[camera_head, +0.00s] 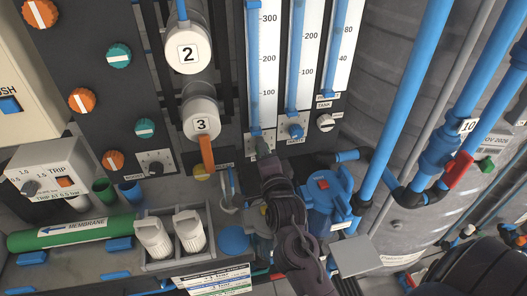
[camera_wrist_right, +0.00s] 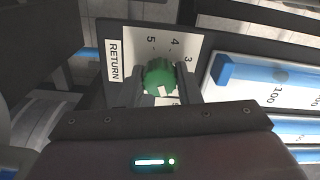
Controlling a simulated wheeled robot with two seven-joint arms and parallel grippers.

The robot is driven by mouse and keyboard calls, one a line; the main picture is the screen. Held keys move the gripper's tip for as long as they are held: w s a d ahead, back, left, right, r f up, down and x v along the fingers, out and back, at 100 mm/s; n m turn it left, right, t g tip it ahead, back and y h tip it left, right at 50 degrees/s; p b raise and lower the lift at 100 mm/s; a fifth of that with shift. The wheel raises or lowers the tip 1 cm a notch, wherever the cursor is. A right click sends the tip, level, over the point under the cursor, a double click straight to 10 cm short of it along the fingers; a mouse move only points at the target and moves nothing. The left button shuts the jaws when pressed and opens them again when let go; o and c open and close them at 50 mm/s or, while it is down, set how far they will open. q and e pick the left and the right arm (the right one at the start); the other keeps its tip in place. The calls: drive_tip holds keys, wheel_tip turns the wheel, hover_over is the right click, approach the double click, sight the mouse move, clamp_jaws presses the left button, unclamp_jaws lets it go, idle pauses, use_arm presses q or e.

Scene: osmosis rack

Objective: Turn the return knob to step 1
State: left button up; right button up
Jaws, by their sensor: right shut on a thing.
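The return knob (camera_wrist_right: 160,75) is a round green knob on a white dial plate (camera_wrist_right: 188,48) in the right wrist view. The plate reads RETURN, and the numbers 3, 4 and 5 show around the knob. A white mark shows on the knob's side nearest my gripper; the step it points to is hidden. My right gripper (camera_wrist_right: 161,92) has one finger on each side of the knob and is shut on it. In the head view my right gripper (camera_head: 262,147) is at the panel below the blue flow tubes and covers the knob. My left gripper is not in view.
Flow tubes (camera_head: 297,60) with scales stand above my right gripper. A blue valve (camera_head: 328,190) and blue pipes (camera_head: 405,90) are close on its right. White housings marked 2 (camera_head: 188,50) and 3 (camera_head: 201,122) with an orange handle (camera_head: 207,153) are on its left.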

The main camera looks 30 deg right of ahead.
drive_tip(key=o, duration=1)
drive_tip(key=shift+c, duration=0.2)
